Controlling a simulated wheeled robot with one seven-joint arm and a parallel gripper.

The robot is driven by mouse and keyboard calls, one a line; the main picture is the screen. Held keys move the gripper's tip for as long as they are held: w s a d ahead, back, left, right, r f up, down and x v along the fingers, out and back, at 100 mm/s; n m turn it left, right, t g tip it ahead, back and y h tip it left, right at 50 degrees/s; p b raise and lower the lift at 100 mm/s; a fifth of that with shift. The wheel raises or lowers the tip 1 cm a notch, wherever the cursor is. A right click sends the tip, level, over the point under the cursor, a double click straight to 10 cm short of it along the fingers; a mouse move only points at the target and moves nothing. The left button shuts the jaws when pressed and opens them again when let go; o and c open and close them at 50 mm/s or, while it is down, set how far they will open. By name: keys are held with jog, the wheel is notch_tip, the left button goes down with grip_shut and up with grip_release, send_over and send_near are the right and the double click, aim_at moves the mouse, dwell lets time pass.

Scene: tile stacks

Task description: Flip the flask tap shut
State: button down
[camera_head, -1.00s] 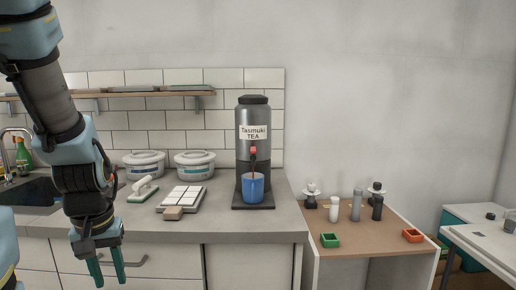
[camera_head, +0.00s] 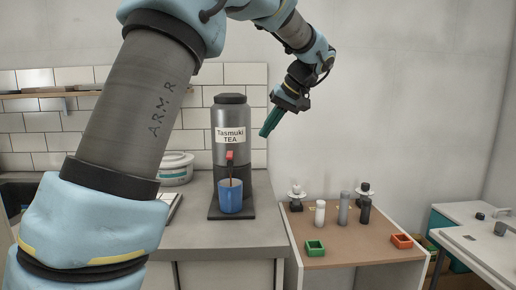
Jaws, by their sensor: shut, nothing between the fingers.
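The grey metal flask (camera_head: 231,117) stands on a dark base on the counter, with a "Tasmuki TEA" label. Its red tap (camera_head: 230,156) is on the front, below the label. A dark stream runs down from the tap into a blue mug (camera_head: 230,198) beneath it. My gripper (camera_head: 265,134) has green fingers, shut and empty. It is up in the air and appears just right of the flask in the picture, at about label height, pointing down and left. I cannot tell its distance from the flask in depth.
My arm covers the left of the view and part of the counter (camera_head: 205,238). A white tub (camera_head: 176,168) stands left of the flask. A wooden table (camera_head: 345,246) at right holds several shakers, a green tray (camera_head: 315,248) and an orange tray (camera_head: 402,241).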

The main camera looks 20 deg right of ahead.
aim_at(230, 158)
jog(key=shift+d+r, duration=0.5)
jog(key=shift+d, duration=0.3)
jog(key=shift+f, duration=0.1)
jog(key=w+a+f+p, duration=0.4)
jog(key=w+a+f, duration=0.1)
jog(key=a+f, duration=0.3)
jog(key=shift+w, duration=0.15)
